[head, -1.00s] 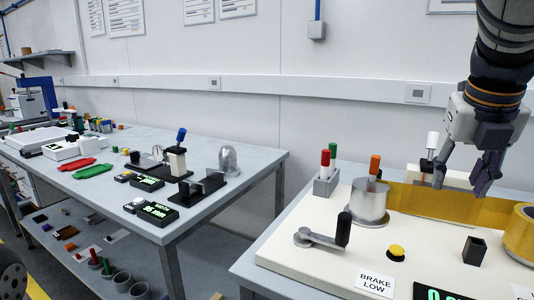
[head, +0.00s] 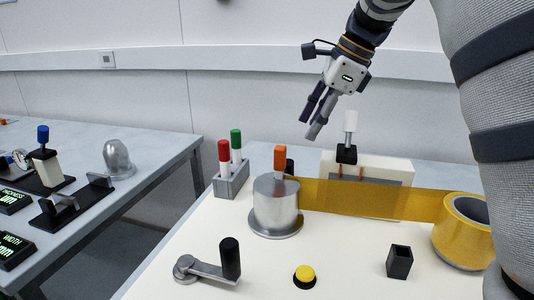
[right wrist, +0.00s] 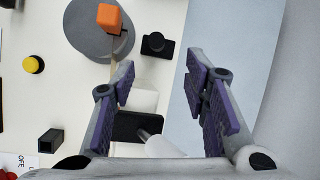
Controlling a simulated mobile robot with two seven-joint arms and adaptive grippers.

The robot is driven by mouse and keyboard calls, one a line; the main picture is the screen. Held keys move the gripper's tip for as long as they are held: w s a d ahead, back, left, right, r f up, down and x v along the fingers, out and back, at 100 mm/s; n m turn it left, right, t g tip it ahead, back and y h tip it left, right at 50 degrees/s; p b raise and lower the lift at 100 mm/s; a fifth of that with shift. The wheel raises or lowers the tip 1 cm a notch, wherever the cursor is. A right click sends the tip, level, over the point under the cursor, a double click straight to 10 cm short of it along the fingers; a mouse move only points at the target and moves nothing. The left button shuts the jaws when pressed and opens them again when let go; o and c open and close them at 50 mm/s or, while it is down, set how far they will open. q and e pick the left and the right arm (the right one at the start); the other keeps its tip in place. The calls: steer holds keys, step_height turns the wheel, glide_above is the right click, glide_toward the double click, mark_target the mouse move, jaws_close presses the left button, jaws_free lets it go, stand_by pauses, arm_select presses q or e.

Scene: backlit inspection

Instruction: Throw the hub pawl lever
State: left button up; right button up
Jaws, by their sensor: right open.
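A silver hub (head: 275,207) stands on the cream panel (head: 350,262), with an orange-tipped lever (head: 280,162) upright at its top. The orange tip (right wrist: 109,18) also shows at the top of the right wrist view, over the grey hub. A white-handled lever (head: 351,122) on a black block stands behind the amber strip. I cannot tell for certain which is the pawl lever. My right gripper (head: 310,127) is open and empty, in the air above and behind the hub. In the right wrist view the white handle (right wrist: 162,146) lies below and between the open fingers (right wrist: 161,65).
An amber strip (head: 370,197) runs from the hub to a roll (head: 465,232). In front are a black-handled crank (head: 230,258), a yellow button (head: 305,275) and a black square post (head: 399,262). Red and green pegs stand in a grey holder (head: 231,180). Another bench (head: 150,155) is at left.

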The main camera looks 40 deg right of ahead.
mark_target(289, 162)
steer(key=x, duration=1.1)
steer(key=shift+a+f, duration=0.35)
steer(key=shift+f, duration=0.05)
jaws_close()
